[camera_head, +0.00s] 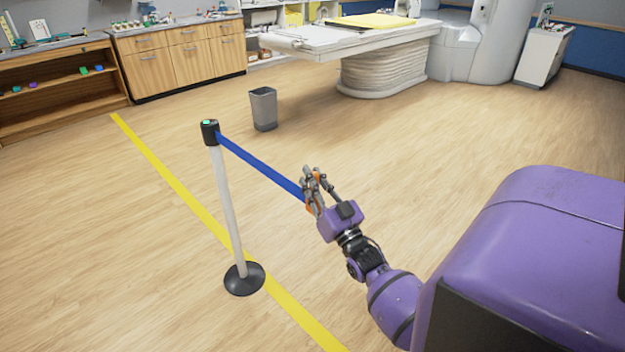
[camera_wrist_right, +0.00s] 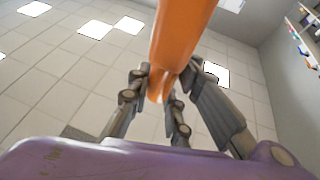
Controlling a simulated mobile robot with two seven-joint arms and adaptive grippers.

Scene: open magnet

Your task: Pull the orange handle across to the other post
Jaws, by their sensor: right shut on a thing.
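The orange handle (camera_wrist_right: 180,42) fills the top middle of the right wrist view, between the fingers of my right gripper (camera_wrist_right: 160,97). In the head view my right gripper (camera_head: 315,178) is shut on the handle, and only small bits of orange show between the fingers. A blue belt (camera_head: 262,166) runs taut from the handle back to the black head of a white post (camera_head: 226,205). The post stands upright on a round black base (camera_head: 244,279) to the left of my gripper. The other post is not in view. My left gripper is not in view.
A yellow line (camera_head: 175,186) runs along the wooden floor past the post base. A grey bin (camera_head: 263,108) stands behind the belt. A scanner table (camera_head: 350,40) and wooden cabinets (camera_head: 185,60) are at the back. The floor in the middle is clear.

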